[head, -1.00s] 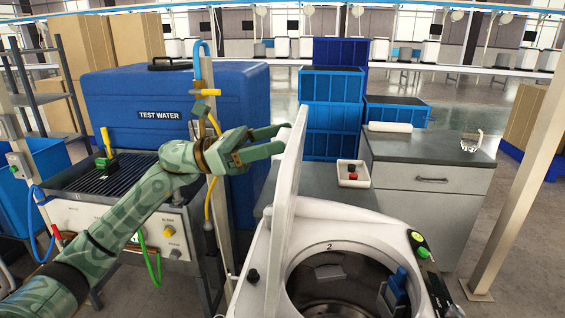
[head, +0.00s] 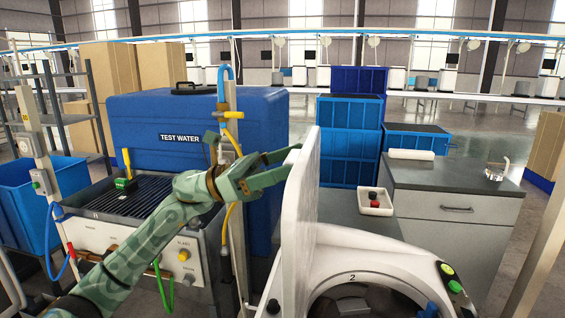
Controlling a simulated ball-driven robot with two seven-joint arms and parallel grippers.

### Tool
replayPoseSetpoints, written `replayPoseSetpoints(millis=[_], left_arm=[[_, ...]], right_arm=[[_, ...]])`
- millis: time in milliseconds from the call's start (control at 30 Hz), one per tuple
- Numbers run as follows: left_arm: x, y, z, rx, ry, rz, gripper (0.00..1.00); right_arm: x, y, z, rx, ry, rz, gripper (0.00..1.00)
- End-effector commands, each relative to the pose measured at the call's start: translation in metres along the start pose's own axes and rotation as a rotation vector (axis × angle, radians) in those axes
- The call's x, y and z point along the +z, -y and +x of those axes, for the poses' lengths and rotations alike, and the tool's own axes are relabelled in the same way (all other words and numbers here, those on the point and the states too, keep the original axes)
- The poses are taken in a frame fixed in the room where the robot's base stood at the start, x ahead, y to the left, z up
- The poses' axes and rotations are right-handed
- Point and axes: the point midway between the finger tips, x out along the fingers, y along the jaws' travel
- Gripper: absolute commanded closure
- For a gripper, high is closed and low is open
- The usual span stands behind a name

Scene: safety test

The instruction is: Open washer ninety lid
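The washer (head: 385,262) is a white top-loading machine marked "2" at the lower right. Its white lid (head: 302,215) stands upright, seen nearly edge-on, at the left of the opening. The round drum opening (head: 350,300) is uncovered and cut off by the bottom edge. My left gripper (head: 290,162) is on the lid's left side near its top, with its two green fingers apart. The fingertips are at or very close to the lid; I cannot tell if they touch. My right gripper is not in view.
A blue tank (head: 180,115) labelled "TEST WATER" stands behind my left arm, with a pipe and yellow hose (head: 226,225) near the gripper. A grey cabinet (head: 450,205), a white tray (head: 376,202) and stacked blue crates (head: 350,142) lie beyond the washer.

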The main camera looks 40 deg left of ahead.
Motion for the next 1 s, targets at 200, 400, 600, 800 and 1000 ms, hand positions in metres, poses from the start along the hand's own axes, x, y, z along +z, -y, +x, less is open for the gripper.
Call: replayPoseSetpoints(millis=[200, 400, 600, 800, 1000], left_arm=[[0.0, -0.001, -0.004, 0.002, 0.0, 0.002, 0.05], [-0.002, -0.002, -0.039, 0.006, -0.001, -0.004, 0.05], [-0.003, -0.002, -0.095, 0.006, -0.002, -0.004, 0.05], [-0.002, -0.001, -0.14, 0.004, 0.0, -0.002, 0.05], [-0.001, 0.0, -0.161, 0.001, 0.0, 0.0, 0.05]], right_arm=[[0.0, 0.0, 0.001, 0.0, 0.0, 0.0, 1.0], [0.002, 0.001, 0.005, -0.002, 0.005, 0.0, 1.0], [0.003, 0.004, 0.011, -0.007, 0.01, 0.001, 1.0], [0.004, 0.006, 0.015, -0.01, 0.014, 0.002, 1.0], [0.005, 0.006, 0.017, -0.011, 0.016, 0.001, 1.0]])
